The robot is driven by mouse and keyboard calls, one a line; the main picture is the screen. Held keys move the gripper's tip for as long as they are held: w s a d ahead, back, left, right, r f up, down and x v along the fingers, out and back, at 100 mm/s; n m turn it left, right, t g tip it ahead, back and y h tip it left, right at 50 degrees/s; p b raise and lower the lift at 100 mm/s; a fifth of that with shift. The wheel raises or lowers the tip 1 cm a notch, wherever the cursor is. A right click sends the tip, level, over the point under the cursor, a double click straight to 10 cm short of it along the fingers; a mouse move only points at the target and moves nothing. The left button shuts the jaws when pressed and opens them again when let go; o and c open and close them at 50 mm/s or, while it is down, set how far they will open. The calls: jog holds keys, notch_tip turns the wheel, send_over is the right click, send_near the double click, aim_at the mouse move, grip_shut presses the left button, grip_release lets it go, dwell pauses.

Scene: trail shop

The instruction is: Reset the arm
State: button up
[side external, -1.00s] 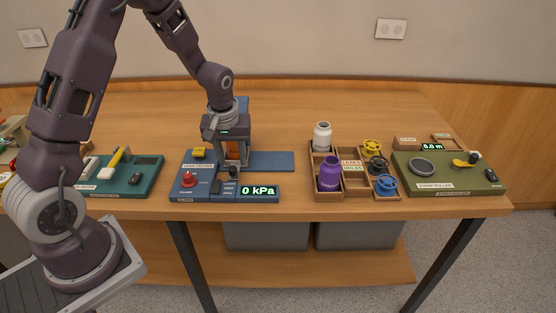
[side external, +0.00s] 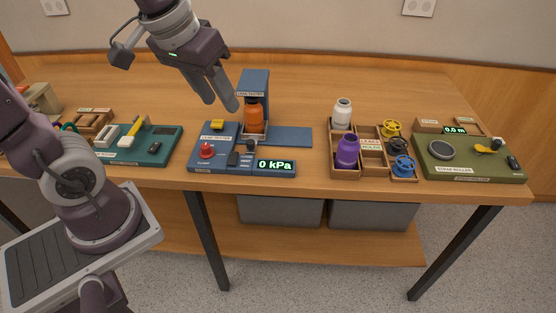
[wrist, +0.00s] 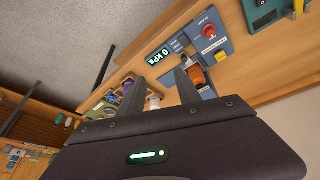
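My gripper (side external: 220,104) is raised above the bench, up and to the left of the leak tester in the side view. Its two fingers are apart, with nothing between them; the wrist view also shows the gap between them (wrist: 160,80). An orange bottle (side external: 254,116) stands upright in the blue leak tester (side external: 254,80), apart from my fingers. It also shows in the wrist view (wrist: 197,75), beyond the right finger. The tester's display (side external: 275,166) reads 0 kPa.
A green strap-roller board (side external: 470,168) lies far right, a teal board (side external: 160,147) left. The bench's back is clear.

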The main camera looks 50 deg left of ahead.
jog(key=s+d+r+m, duration=0.1)
jog(key=s, duration=0.4)
jog(key=s+d+m+t, duration=0.1)
jog(key=s+d+m, duration=0.1)
jog(key=s, duration=0.3)
jog(key=shift+s+d+r+h, duration=0.15)
jog(key=shift+d+r+h, duration=0.1)
jog(key=shift+r+h, duration=0.1)
dwell(0.8)
